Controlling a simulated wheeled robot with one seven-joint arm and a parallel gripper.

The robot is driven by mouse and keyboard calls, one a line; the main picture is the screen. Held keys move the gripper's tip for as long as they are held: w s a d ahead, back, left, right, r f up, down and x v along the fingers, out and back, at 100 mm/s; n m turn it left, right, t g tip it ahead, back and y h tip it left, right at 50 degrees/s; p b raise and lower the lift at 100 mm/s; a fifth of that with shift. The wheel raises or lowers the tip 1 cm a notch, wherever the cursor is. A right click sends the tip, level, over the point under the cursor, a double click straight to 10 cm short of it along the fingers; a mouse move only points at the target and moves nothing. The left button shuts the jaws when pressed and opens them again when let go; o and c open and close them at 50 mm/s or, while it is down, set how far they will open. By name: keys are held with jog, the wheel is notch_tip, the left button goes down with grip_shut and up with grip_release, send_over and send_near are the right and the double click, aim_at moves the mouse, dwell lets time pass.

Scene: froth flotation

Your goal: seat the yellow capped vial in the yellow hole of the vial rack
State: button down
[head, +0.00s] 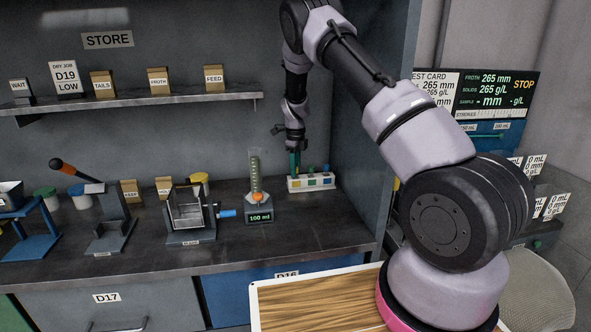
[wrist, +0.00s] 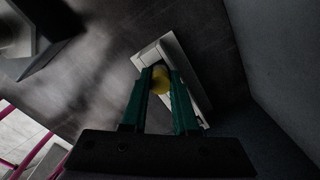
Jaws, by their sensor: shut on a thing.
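The white vial rack (head: 304,187) stands on the dark bench, towards the right wall. It has coloured marks on its front and shows in the wrist view (wrist: 177,55) beneath the fingers. My gripper (head: 294,166) points down over the rack's left end. In the wrist view its green fingers (wrist: 160,82) are shut on the yellow capped vial (wrist: 159,77), of which the round yellow cap shows. The vial's lower part and the yellow hole are hidden, so I cannot tell how deep the vial sits. A green cap and a blue cap show in the rack to the right.
A metal cell (head: 188,212) stands further left. The right side wall (head: 355,130) is close to the rack. Bare bench (head: 320,228) lies in front.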

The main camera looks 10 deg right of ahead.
jog(key=c, duration=0.7)
grip_release()
jog(key=shift+f, duration=0.1)
jog(key=shift+r, duration=3.9)
